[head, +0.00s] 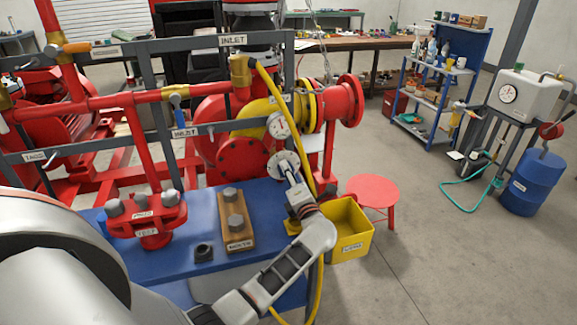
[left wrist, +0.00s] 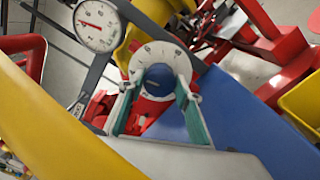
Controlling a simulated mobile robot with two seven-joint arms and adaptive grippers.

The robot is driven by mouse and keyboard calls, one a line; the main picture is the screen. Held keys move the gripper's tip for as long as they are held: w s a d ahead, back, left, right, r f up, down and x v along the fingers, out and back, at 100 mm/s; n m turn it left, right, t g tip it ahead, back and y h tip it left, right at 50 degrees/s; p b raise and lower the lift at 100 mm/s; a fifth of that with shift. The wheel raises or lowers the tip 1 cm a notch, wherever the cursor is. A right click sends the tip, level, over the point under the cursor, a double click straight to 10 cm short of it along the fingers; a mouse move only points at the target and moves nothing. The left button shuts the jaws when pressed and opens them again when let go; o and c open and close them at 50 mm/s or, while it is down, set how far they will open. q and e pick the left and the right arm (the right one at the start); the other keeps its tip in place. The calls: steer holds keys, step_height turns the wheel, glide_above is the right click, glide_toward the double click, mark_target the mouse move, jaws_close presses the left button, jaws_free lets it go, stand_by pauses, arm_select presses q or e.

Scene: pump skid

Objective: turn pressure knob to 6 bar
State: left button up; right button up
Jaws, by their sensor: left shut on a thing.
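The pressure knob (left wrist: 160,84) is blue and round, set in front of a white dial plate (left wrist: 148,53) with dark marks around its rim. The dial plate also shows in the head view (head: 279,161), below a round white gauge (head: 278,125). My left gripper (left wrist: 159,92) has one finger on each side of the knob and is shut on it. In the head view the left gripper (head: 291,178) reaches up to the dial and hides most of the knob. The dial's numbers and the knob's setting are too small to read. The gauge (left wrist: 97,25) has a red needle. My right gripper is not in view.
A yellow hose (head: 299,139) hangs close behind the gripper. A yellow bin (head: 351,224) and a red stool (head: 374,190) stand to the right. The blue bench (head: 180,262) below holds a wooden block with bolts (head: 226,218). Open floor lies at the right.

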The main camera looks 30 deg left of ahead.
arm_select(q)
steer(key=shift+f+m+p, duration=0.15)
steer(key=shift+m+p, duration=0.65)
steer(key=shift+m, duration=3.7)
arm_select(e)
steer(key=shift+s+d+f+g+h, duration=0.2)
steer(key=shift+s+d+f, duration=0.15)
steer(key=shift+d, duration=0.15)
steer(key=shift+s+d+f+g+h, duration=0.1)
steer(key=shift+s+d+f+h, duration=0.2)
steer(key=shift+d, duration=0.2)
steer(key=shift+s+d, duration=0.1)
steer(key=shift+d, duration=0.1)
arm_select(q)
steer(key=o, duration=1.1)
